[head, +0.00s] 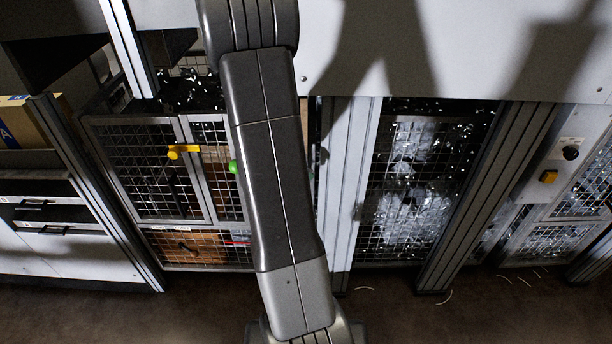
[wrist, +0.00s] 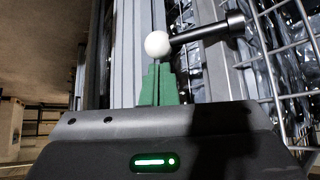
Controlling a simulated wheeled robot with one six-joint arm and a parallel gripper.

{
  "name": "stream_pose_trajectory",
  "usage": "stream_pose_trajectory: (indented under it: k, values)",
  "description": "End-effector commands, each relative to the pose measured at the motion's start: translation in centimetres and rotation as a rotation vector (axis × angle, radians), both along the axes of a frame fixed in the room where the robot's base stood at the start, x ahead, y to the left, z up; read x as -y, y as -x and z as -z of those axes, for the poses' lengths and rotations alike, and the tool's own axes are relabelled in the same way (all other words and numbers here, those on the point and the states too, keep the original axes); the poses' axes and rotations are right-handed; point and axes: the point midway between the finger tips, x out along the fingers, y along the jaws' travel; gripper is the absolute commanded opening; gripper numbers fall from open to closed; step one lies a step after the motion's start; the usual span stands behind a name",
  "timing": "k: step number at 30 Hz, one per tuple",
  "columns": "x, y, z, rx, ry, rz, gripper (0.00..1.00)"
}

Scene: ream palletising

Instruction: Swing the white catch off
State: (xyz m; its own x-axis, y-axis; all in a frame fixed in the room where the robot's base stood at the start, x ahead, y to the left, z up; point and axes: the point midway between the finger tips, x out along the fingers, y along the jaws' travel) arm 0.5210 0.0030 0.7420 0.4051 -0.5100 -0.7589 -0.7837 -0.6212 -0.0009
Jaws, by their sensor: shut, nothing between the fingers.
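The white catch shows in the wrist view as a white ball (wrist: 158,44) on the end of a dark rod (wrist: 207,32) that reaches in from a wire mesh panel at the right. My gripper (wrist: 159,68) has green fingers that are closed together, with nothing between them. Their tips are right by the ball's lower side in the picture; I cannot tell if they touch it. In the head view my arm crosses the middle, and neither the white catch nor my gripper can be made out.
In the head view a mesh cage door (head: 140,165) carries a yellow catch (head: 183,151), and a green knob (head: 233,167) shows beside my arm. A mesh panel with shredded scraps (head: 415,180) stands right of it. Wire mesh (wrist: 290,62) runs close along the wrist view's right side.

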Motion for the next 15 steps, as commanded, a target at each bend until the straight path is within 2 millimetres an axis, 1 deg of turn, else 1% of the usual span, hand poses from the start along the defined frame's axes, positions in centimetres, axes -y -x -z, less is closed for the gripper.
stream_pose_trajectory:
  k: [15]
  values:
    - [-0.26, 0.32, 0.19, 0.001, 0.000, 0.047, 0.00]
